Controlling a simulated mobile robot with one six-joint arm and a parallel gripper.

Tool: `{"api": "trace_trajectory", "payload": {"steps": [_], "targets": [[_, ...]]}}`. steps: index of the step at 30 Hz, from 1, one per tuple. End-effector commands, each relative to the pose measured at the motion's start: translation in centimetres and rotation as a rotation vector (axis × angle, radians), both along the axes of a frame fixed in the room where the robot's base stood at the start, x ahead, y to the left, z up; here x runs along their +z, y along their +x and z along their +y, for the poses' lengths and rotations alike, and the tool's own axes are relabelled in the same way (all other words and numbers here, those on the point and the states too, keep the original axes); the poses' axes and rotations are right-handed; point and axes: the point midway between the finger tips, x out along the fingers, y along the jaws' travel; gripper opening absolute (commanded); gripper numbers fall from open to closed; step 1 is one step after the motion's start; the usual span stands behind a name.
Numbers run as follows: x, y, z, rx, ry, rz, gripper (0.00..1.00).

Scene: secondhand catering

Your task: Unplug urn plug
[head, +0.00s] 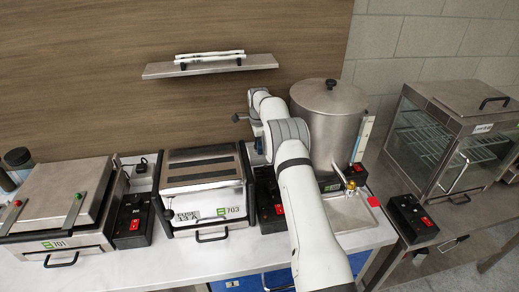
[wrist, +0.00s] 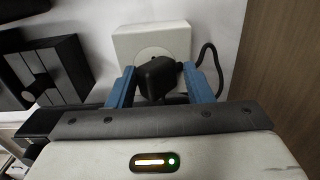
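The steel urn (head: 330,120) with a black-knobbed lid stands at the back right of the counter, partly behind my arm. In the wrist view a black plug (wrist: 158,78) sits at a white socket (wrist: 150,42), with a black cable (wrist: 212,62) curving at the right. My gripper (wrist: 160,84) has its two blue fingers on either side of the plug, very close to it. Whether both fingers press on it is not clear. In the head view my gripper and this plug are hidden behind my arm. The cable's far end is not visible.
A toaster marked 703 (head: 203,185) stands left of my arm. A grill marked 701 (head: 60,205) is further left. Black boxes with red switches (head: 133,220) stand between appliances. A shelf (head: 210,66) is on the wall above. A glass cabinet (head: 440,140) stands at right.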

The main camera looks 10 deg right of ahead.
Motion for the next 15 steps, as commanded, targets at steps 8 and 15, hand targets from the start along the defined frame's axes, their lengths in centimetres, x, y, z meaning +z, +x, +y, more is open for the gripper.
{"api": "trace_trajectory", "payload": {"steps": [8,15], "targets": [[-0.82,-0.43,0.12,0.001,0.001,0.019,0.11],[-0.74,-0.44,0.07,0.0,0.001,0.02,0.04]]}}
